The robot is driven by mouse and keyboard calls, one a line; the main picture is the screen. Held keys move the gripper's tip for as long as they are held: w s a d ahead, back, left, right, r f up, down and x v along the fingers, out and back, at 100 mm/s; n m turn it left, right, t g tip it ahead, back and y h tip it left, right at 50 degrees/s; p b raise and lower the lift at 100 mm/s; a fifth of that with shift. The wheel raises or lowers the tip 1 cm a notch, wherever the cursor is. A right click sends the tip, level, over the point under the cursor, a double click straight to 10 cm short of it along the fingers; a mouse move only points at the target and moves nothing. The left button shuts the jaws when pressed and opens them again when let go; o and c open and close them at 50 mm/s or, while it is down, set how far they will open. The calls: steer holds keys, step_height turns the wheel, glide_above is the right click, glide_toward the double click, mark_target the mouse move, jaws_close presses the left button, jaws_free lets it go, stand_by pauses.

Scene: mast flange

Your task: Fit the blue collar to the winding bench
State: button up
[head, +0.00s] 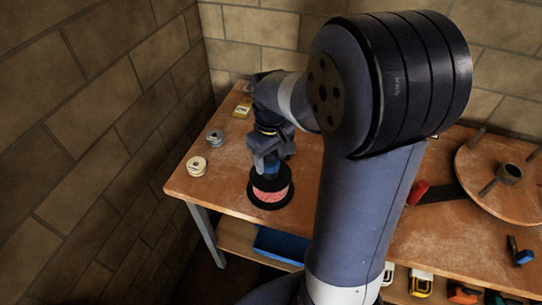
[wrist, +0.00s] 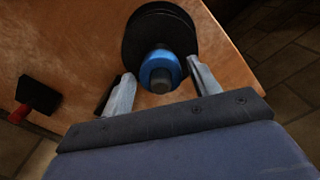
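The blue collar (wrist: 171,62) is a ring around a grey core, at the top of a black-flanged spool (wrist: 150,25) in the wrist view. In the head view a bit of the collar (head: 272,172) shows just under my gripper (head: 268,158), above the spool with pink winding (head: 270,187). My gripper's fingers (wrist: 162,88) stand on either side of the collar with gaps; they are open. Whether the collar rests on the spool is hard to tell. The winding bench (head: 225,185) is a wooden-topped table with grey legs.
A round wooden disc (head: 480,190) with pegs and a dark hub (head: 510,173) lies at the right. A cream spool (head: 196,165), a grey spool (head: 215,137) and a yellow box (head: 243,107) stand at the left. A red-handled tool (head: 417,192) lies right of my arm. Brick walls close the corner.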

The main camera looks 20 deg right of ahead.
steer(key=shift+o, duration=0.6)
steer(key=shift+r, duration=0.1)
steer(key=shift+r, duration=0.3)
step_height(320, 180, up, 10)
step_height(320, 180, down, 10)
steer(key=shift+f+p, duration=0.1)
steer(key=shift+p, duration=0.25)
steer(key=shift+r, duration=0.25)
